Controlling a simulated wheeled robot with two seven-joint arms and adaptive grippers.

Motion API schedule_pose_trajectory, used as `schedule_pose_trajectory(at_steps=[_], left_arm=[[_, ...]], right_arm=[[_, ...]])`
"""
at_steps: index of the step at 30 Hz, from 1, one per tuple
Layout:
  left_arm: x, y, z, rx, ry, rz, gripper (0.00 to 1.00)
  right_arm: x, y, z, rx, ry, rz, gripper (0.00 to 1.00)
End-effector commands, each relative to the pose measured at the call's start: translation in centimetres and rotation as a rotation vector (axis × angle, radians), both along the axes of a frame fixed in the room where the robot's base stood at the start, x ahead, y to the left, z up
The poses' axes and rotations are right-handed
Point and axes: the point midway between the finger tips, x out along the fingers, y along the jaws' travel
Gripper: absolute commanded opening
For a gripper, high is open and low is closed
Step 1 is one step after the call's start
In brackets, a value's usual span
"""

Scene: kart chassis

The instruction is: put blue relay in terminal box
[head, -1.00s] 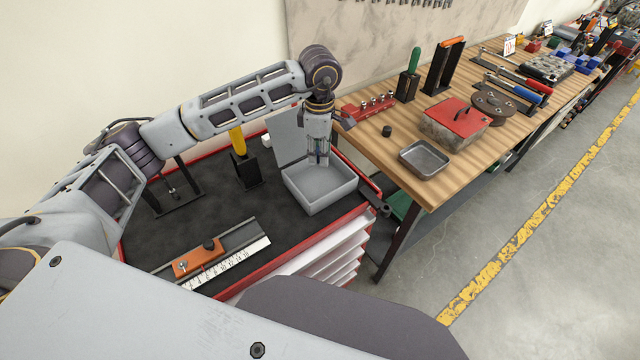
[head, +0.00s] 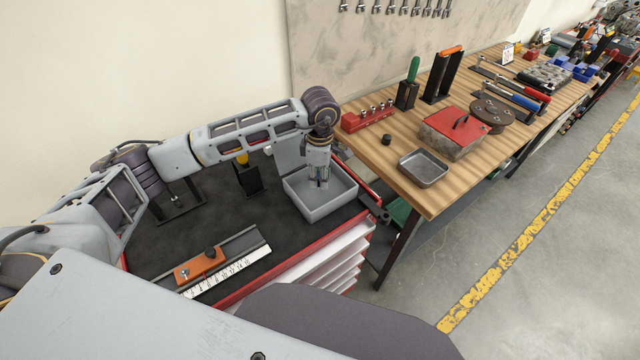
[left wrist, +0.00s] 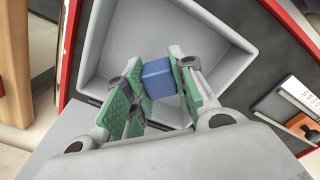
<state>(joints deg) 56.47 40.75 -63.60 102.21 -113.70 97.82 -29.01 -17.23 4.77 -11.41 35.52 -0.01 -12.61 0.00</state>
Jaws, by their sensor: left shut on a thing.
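The grey terminal box (head: 335,202) stands open on the black top of the red cabinet, its lid raised at the back. My left gripper (head: 320,181) points down into the box opening. In the left wrist view my left gripper (left wrist: 156,84) is shut on the blue relay (left wrist: 159,78), a small blue block between the green finger pads. The pale box interior (left wrist: 205,35) shows behind the relay. I cannot tell whether the relay touches the box floor. My right gripper is not in view.
A yellow-handled tool in a black holder (head: 249,180) stands left of the box. An orange block on a rail with a white scale (head: 215,265) lies nearer. The wooden bench (head: 400,190) with a metal tray (head: 423,168) is to the right.

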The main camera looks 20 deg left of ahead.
Motion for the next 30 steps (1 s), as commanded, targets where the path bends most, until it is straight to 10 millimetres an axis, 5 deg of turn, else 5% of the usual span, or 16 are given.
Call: schedule_pose_trajectory(at_steps=[11, 21, 30], left_arm=[[0.0, 0.0, -0.3, 0.000, 0.001, 0.000, 0.05], [0.0, 0.0, -3.4, 0.000, 0.001, 0.001, 0.05], [0.0, 0.0, -3.8, 0.000, -0.001, 0.001, 0.05]], right_arm=[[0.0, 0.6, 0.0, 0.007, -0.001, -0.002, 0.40], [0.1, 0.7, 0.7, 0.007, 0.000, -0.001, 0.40], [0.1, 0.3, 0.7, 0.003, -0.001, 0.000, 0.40]])
